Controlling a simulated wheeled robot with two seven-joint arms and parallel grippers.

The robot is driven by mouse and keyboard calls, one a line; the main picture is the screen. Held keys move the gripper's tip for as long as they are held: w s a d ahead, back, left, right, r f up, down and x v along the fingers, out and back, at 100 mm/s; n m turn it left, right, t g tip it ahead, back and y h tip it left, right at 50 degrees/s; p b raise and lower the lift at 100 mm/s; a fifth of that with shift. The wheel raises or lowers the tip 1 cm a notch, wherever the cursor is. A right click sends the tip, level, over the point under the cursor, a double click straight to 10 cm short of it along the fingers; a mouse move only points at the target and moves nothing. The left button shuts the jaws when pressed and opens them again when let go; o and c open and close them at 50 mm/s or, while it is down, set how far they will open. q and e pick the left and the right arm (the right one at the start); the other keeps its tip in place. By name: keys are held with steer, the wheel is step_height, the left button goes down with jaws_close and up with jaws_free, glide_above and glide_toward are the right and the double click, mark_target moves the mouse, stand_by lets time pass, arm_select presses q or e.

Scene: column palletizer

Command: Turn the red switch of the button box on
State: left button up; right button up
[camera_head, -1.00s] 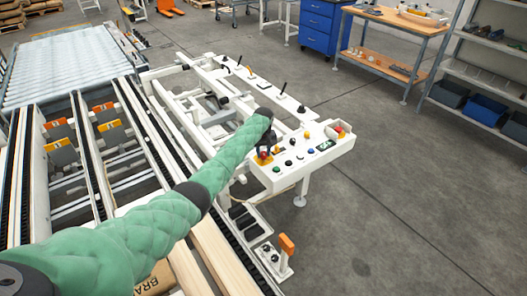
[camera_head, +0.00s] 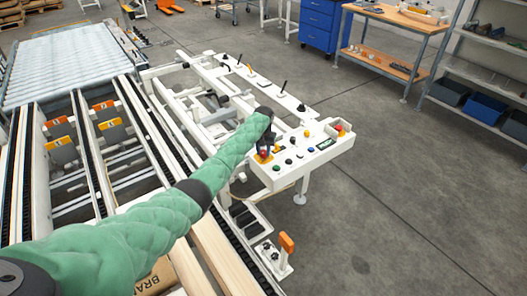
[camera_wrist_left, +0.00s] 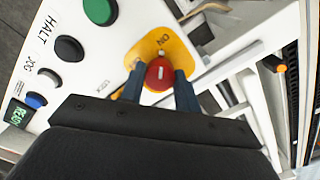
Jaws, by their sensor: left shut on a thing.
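The button box (camera_head: 300,163) is a white panel on a stand, right of the conveyor frame in the head view. Its red switch (camera_wrist_left: 160,74) is a red knob with a white mark, on a yellow plate (camera_wrist_left: 172,42) lettered "ON". In the head view the switch (camera_head: 263,154) shows small at the panel's left end. My left gripper (camera_wrist_left: 160,77) reaches down over the panel, its two dark fingers on either side of the red knob, shut on it. The gripper also shows in the head view (camera_head: 265,146). My right gripper is not in view.
Several levers stand behind. The floor to the right is clear.

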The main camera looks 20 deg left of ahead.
mark_target(263, 152)
arm_select(q)
steer(key=shift+w+r, duration=0.1)
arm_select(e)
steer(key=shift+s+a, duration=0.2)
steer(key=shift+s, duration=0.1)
arm_select(q)
steer(key=o, duration=1)
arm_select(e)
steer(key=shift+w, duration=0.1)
arm_select(q)
steer(key=shift+r, duration=0.15)
steer(key=shift+r+b, duration=0.35)
steer(key=shift+r, duration=0.05)
step_height(263, 152, up, 5)
steer(key=shift+b, duration=0.8)
steer(key=shift+r, duration=0.8)
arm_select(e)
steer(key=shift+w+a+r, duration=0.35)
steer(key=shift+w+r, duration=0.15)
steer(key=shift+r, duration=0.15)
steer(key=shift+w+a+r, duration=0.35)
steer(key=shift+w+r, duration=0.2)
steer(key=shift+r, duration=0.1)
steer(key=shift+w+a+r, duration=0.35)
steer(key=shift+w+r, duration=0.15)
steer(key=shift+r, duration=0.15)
